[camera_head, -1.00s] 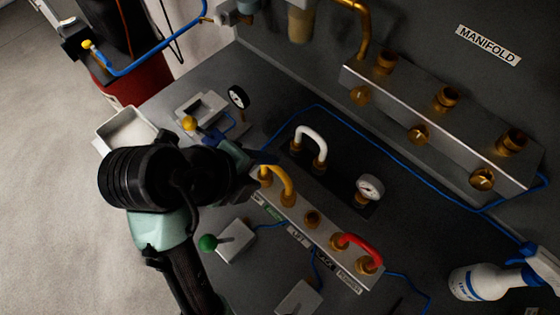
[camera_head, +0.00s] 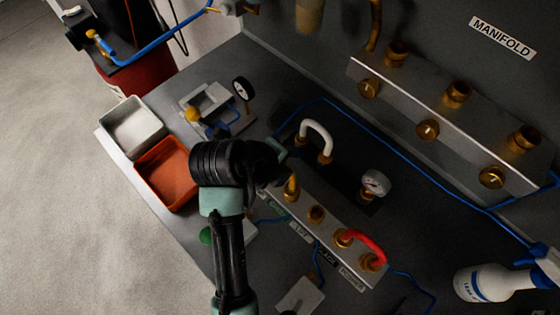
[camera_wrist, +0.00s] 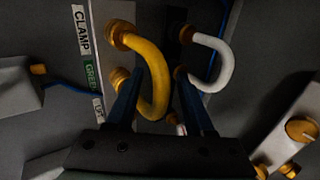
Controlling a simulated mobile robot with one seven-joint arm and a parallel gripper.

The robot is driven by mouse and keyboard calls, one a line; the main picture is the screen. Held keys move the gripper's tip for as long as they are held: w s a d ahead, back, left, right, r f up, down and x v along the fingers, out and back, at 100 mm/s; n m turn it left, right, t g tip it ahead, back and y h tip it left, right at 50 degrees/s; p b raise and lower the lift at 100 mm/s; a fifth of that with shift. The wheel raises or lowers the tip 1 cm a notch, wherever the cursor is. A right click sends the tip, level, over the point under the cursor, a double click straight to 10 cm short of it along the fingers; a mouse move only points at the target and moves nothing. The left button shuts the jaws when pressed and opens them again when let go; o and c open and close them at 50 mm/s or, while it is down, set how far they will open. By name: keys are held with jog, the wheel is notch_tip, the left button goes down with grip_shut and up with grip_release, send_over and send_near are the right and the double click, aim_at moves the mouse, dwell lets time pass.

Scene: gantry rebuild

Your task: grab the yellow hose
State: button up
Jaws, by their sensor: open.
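The yellow hose (camera_wrist: 151,70) is a U-shaped loop between two brass fittings in the wrist view. In the head view only a short piece of the yellow hose (camera_head: 292,187) shows at the left end of the metal block; my arm hides the rest. My gripper (camera_wrist: 160,77) is open, its two dark fingers reaching up on either side of the loop's right-hand part. The left finger overlaps the inside of the loop, and the right finger lies between it and the white hose (camera_wrist: 221,60). I cannot tell whether either finger touches the hose.
The white hose (camera_head: 318,132) arches close behind, and a red hose (camera_head: 365,245) sits farther right on the same block. A pressure gauge (camera_head: 375,183) stands behind it. A white tray (camera_head: 117,113) and an orange tray (camera_head: 150,158) lie at the left bench edge.

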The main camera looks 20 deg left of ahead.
jog(key=shift+c, duration=0.2)
grip_shut()
jog(key=shift+r, duration=0.1)
